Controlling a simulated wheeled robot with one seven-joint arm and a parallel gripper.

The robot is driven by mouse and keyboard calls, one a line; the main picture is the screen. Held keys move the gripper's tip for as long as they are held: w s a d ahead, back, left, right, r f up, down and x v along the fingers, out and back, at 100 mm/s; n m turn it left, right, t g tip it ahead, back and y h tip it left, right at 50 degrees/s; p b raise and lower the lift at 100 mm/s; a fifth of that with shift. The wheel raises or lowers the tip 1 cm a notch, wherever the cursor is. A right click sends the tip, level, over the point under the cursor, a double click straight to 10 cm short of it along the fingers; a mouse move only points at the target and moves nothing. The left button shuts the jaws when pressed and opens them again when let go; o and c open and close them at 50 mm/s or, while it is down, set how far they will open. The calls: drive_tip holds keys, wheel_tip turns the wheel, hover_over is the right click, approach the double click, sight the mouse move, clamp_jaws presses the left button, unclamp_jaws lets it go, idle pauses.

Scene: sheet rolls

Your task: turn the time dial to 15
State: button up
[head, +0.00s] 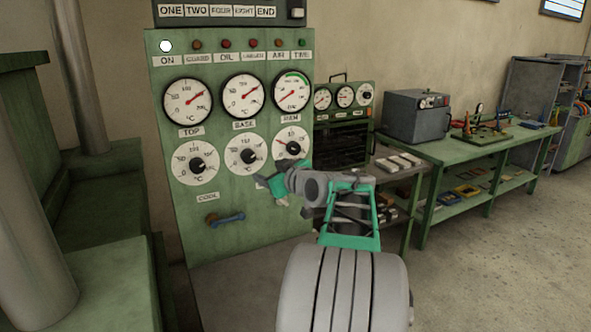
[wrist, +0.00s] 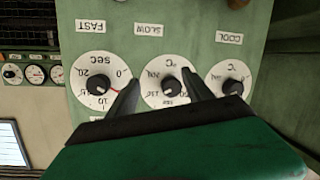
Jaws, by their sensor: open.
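The time dial (head: 292,137), a white round face with a black knob and a "sec" scale, is the right one in the lower row of the green panel. It also shows upside down at the left in the wrist view (wrist: 98,67), with 0, 10 and 20 legible. A short red mark points from its knob toward the side near 0. My gripper (head: 264,183) is in front of the panel, below and left of the time dial in the head view. In the wrist view its dark fingers (wrist: 161,77) are spread on either side of the middle °C dial (wrist: 171,63). Contact cannot be told.
Two °C dials sit left of the time dial, the far one labelled COOL (head: 197,142). A bench (head: 470,150) with a grey box (head: 416,115) is at right.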

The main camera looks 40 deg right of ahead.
sight(296, 149)
drive_tip(key=s+d+r+t+h, duration=0.2)
drive_tip(key=s+d, duration=0.3)
drive_tip(key=d, duration=0.5)
drive_tip(key=p+x, duration=0.1)
drive_tip(key=x, duration=0.2)
drive_tip(key=p+x, duration=0.1)
drive_tip(key=x, duration=0.3)
drive_tip(key=shift+w+d+r, duration=0.2)
drive_tip(key=shift+c, duration=0.2)
clamp_jaws()
